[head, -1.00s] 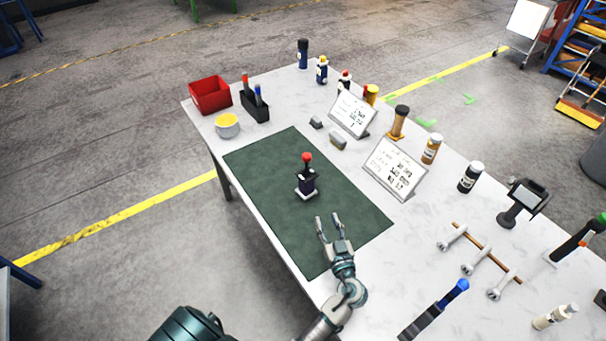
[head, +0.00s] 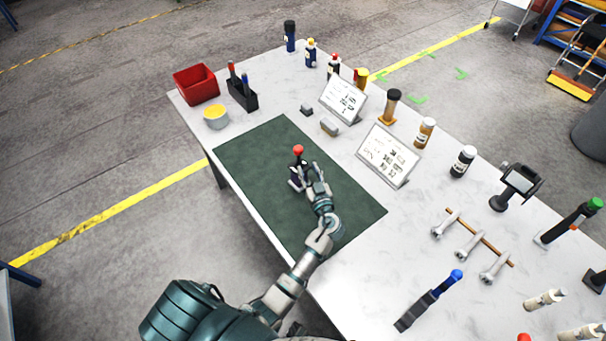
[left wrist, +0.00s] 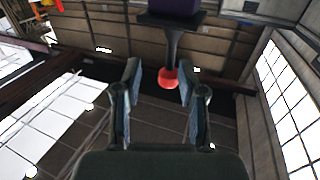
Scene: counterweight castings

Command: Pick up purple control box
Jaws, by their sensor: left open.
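The purple control box (head: 295,172) stands on the green mat (head: 262,150), with a red ball knob (head: 298,149) on its dark stick. My left gripper (head: 304,172) is open at the near side of the box and hides part of it. In the left wrist view the box (left wrist: 174,7) is at the top edge, with the stick and red knob (left wrist: 168,78) pointing down the picture. The knob appears between the open fingertips of my left gripper (left wrist: 160,85); I cannot tell whether they touch anything. My right gripper is not in view.
Behind the mat are two white sign stands (head: 389,155), small grey blocks (head: 329,127) and several bottles. A red bin (head: 196,84), a yellow-topped pot (head: 215,116) and a dark pen holder (head: 242,95) stand at the left. Wrenches (head: 468,246) lie at the right. The mat's near part is clear.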

